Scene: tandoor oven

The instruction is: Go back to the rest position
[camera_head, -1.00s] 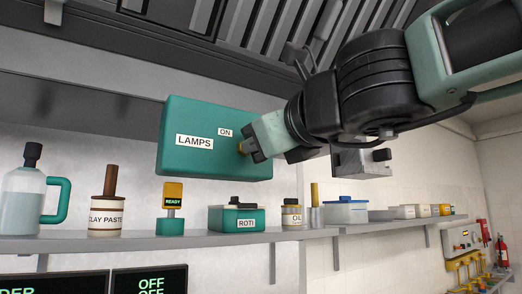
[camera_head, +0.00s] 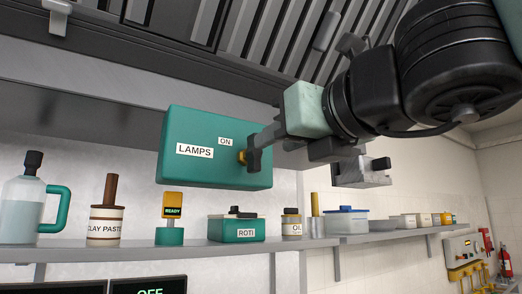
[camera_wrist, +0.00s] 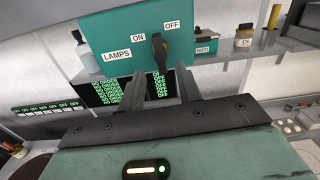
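My gripper (camera_head: 254,152) is in front of the right side of the green LAMPS box (camera_head: 190,168). In the wrist view its two fingers (camera_wrist: 158,84) stand apart with nothing held between them. The box (camera_wrist: 105,35) fills the top of that view, with ON and OFF labels. In the head view a finger partly covers the knob (camera_head: 241,157). The wrist view suggests a gap between fingertips and knob, but its size is hard to judge.
A grey shelf (camera_head: 195,250) below the box carries a jug (camera_head: 22,210), a CLAY PASTE pot (camera_head: 104,225), a READY device (camera_head: 171,205), a ROTI box (camera_head: 235,230) and an OIL jar (camera_head: 292,225). A dark slatted hood (camera_head: 230,45) hangs above.

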